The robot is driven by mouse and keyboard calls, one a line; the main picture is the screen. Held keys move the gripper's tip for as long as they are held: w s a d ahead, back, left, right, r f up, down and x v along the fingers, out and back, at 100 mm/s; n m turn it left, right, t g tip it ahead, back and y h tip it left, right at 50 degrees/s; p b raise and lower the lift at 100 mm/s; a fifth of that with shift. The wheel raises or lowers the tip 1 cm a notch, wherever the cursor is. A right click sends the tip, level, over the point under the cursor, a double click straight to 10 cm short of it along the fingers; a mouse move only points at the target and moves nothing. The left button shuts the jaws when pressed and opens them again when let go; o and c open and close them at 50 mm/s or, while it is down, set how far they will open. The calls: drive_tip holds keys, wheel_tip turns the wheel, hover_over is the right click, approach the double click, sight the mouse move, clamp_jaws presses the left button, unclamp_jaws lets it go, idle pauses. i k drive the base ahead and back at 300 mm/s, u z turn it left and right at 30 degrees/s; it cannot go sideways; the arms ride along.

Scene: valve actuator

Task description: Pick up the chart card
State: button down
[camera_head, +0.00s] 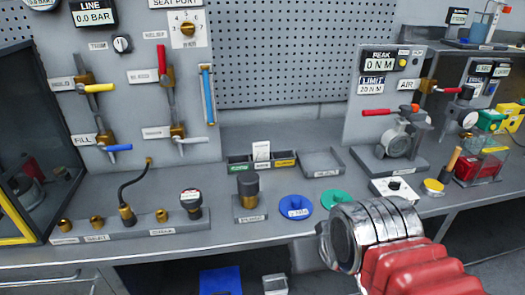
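A small white card (262,151) stands upright at the back of a sorting tray (240,168) with labelled compartments, on the middle of the bench. It looks like the chart card, but its print is too small to read. My gripper (327,246) is at the end of my red and silver arm at the lower right, over the bench's front edge. It is to the right of the card and nearer the camera, well apart from it. Its fingers cannot be made out, so its opening is unclear.
An empty grey tray (322,163) is right of the sorting tray. A dark cylinder (248,187), a blue disc (295,207) and a green disc (335,198) stand in front. A valve panel (135,110) rises at left, a gauge stand (395,140) at right.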

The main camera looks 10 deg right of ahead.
sight(261, 150)
drive_tip(key=i, duration=0.85)
drive_tip(key=u, duration=0.05)
